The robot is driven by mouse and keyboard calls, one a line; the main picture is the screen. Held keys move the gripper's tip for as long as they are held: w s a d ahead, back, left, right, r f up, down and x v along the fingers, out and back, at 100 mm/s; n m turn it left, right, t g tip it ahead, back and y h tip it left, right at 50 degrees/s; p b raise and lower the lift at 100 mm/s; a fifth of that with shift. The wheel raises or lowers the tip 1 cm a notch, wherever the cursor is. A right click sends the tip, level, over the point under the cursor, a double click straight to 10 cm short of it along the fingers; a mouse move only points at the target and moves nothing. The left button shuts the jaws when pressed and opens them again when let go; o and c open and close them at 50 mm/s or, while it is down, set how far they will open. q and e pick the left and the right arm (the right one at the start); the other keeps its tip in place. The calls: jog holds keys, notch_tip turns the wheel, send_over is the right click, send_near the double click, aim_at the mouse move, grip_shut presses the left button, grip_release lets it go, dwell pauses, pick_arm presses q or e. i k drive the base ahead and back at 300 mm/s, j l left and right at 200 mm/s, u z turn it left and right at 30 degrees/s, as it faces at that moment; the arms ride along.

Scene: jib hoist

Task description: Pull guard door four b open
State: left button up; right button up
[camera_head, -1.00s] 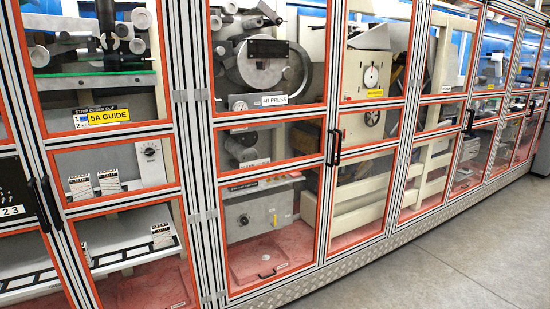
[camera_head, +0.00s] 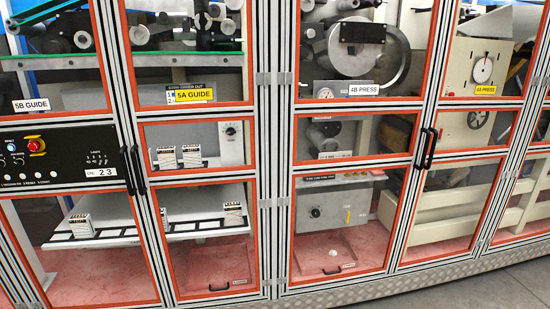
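Guard door 4B (camera_head: 408,62) is a clear panel in an orange-red frame, labelled with a white "4B PRESS" sign (camera_head: 346,89). It looks shut. Black vertical handles (camera_head: 428,148) stand at its right edge, where it meets the door with the yellow "4A PRESS" sign (camera_head: 485,90). Hinge-like grey plates (camera_head: 274,79) are on the post at its left edge. Behind the panel are a large grey roller (camera_head: 358,50) and a grey box (camera_head: 333,212). Neither of my grippers is in view.
To the left are the shut doors marked "5A GUIDE" (camera_head: 194,95) and "5B GUIDE" (camera_head: 31,105). A black control panel (camera_head: 60,158) with a red button is at far left. A metal tread-plate step (camera_head: 390,282) runs along the base. Grey floor (camera_head: 510,288) shows at lower right.

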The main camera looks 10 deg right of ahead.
aim_at(294, 108)
jog(key=i+l, duration=0.15)
jog(key=l, duration=0.25)
jog(key=i+l, duration=0.2)
jog(key=l, duration=0.2)
jog(key=i+l, duration=0.15)
jog(key=l, duration=0.25)
jog(key=i+l, duration=0.15)
jog(key=l, duration=0.25)
jog(key=i+l, duration=0.2)
jog(key=l, duration=0.2)
jog(key=i+l, duration=0.15)
jog(key=l, duration=0.25)
jog(key=i+l, duration=0.2)
jog(key=l, duration=0.2)
jog(key=i+l, duration=0.15)
jog(key=l, duration=0.25)
